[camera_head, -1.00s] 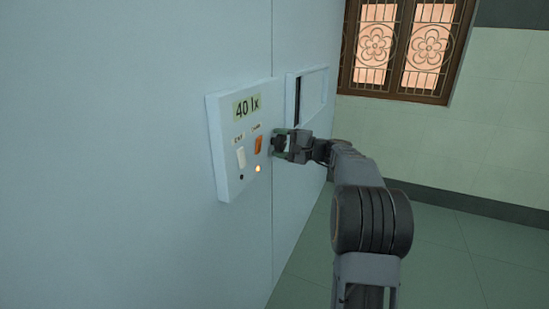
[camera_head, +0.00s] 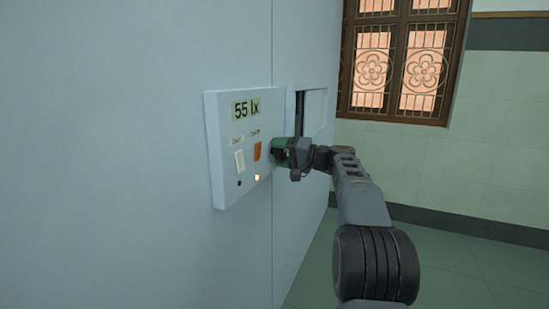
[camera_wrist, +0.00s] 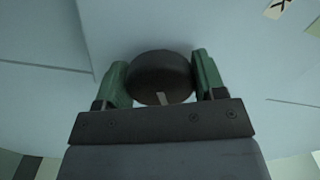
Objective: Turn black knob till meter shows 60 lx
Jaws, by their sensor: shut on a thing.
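The meter (camera_head: 247,109) on the pale wall panel reads 55 lx in the head view. The black knob (camera_wrist: 160,72) shows in the wrist view as a dark round disc with a pale mark at its lower edge. My gripper (camera_wrist: 162,80) has one green finger on each side of the knob and is shut on it. In the head view my gripper (camera_head: 281,152) is at the right edge of the panel and hides the knob.
The panel (camera_head: 226,187) also carries a white switch (camera_head: 239,161), an orange switch (camera_head: 257,151) with a lit lamp (camera_head: 257,178) below it, and a dark dot. A recessed opening (camera_head: 313,112) is in the wall to the right. A barred window (camera_head: 400,60) is beyond. Floor at right is clear.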

